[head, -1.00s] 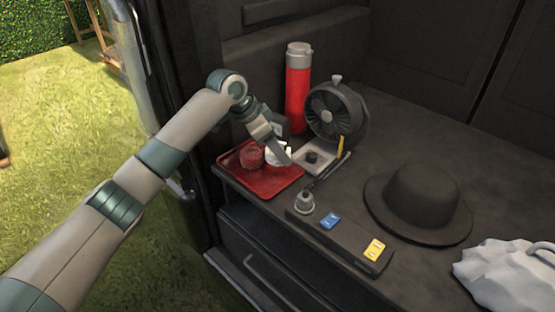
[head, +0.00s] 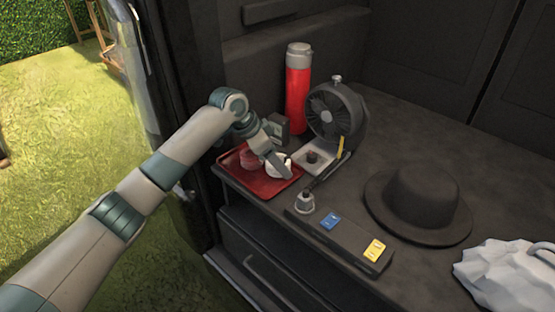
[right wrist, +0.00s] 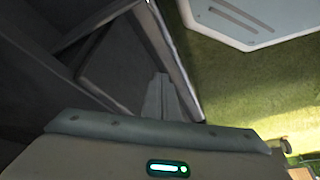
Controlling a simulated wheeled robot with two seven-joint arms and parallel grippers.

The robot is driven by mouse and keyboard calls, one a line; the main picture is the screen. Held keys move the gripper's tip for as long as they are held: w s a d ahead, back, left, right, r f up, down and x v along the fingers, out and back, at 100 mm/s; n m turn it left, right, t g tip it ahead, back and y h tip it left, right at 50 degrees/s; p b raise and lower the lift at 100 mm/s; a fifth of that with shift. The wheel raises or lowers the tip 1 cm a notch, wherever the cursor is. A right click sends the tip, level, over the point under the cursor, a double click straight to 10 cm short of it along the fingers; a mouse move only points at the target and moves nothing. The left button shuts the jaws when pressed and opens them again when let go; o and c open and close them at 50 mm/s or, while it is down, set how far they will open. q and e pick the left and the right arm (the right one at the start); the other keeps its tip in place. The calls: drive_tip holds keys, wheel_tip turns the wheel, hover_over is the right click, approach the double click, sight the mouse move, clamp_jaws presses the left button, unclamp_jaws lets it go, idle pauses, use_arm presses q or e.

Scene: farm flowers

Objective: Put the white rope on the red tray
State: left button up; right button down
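The red tray (head: 258,190) lies at the left front edge of the dark worktop. A reddish-brown coil (head: 250,160) sits on its left part. The white rope (head: 281,168) is at the right part of the tray, partly hidden by my left gripper (head: 278,166). My left gripper points down over the tray and appears shut on the white rope; whether the rope touches the tray is hard to tell. My right gripper (right wrist: 165,97) is in the right wrist view, with its fingers close together and nothing seen between them.
A red flask (head: 298,90) and a dark fan (head: 336,112) stand behind the tray. A small light plate (head: 306,164) is close on its right. A dark strip with blue and yellow blocks (head: 340,240), a black hat (head: 418,205) and white cloth (head: 505,275) lie further right.

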use_arm(q)
drive_tip(key=shift+r, duration=0.1)
use_arm(e)
drive_tip(key=shift+w, duration=0.15)
use_arm(q)
drive_tip(key=shift+a+r, duration=0.25)
drive_tip(key=shift+r, duration=0.3)
drive_tip(key=v, duration=1.1)
drive_tip(key=shift+p, duration=0.3)
use_arm(e)
drive_tip(key=shift+s+d+r, duration=0.1)
drive_tip(key=shift+s+d, duration=0.1)
drive_tip(key=shift+d, duration=0.25)
use_arm(q)
drive_tip(key=shift+f, duration=0.1)
